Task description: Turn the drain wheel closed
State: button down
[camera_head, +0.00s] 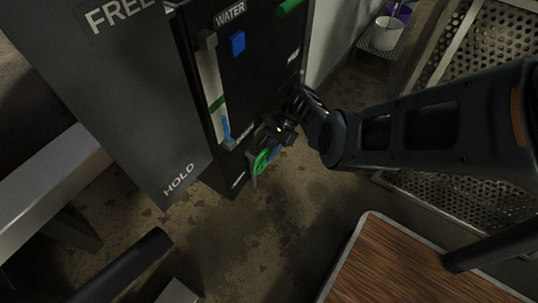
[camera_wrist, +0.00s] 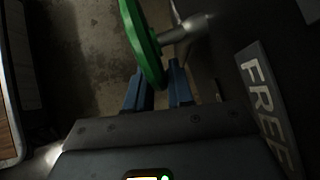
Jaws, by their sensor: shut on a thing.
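The green drain wheel (camera_head: 262,162) sits low on the side of the black cabinet in the head view. In the wrist view the green wheel (camera_wrist: 142,42) is seen nearly edge-on, with a grey metal shaft (camera_wrist: 187,36) leading to the dark panel. My gripper (camera_head: 277,149) reaches the wheel from the upper right. In the wrist view my gripper's blue fingers (camera_wrist: 160,88) stand on either side of the wheel's lower rim, shut on it. The exact contact is partly hidden by the fingers.
The black cabinet (camera_head: 262,75) carries a WATER label, a blue button (camera_head: 237,43) and a level gauge (camera_head: 212,85). A grey HOLD panel (camera_head: 110,90) stands left. A wood-topped table (camera_head: 420,265) is at lower right. Perforated metal racks stand right. Stained floor is open below the wheel.

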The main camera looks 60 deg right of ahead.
jog(key=shift+s+a+f+y, duration=0.15)
jog(key=shift+s+f+y, duration=0.15)
jog(key=shift+s+y, duration=0.1)
jog(key=c, duration=1.1)
grip_release()
jog(key=shift+w, duration=0.15)
jog(key=shift+o, duration=0.2)
jog(key=shift+w+r, duration=0.1)
jog(key=shift+r, duration=0.1)
jog(key=shift+d+r, duration=0.3)
jog(key=shift+d, duration=0.1)
jog(key=p+v, duration=0.2)
jog(key=v, duration=0.4)
jog(key=shift+d+r, duration=0.25)
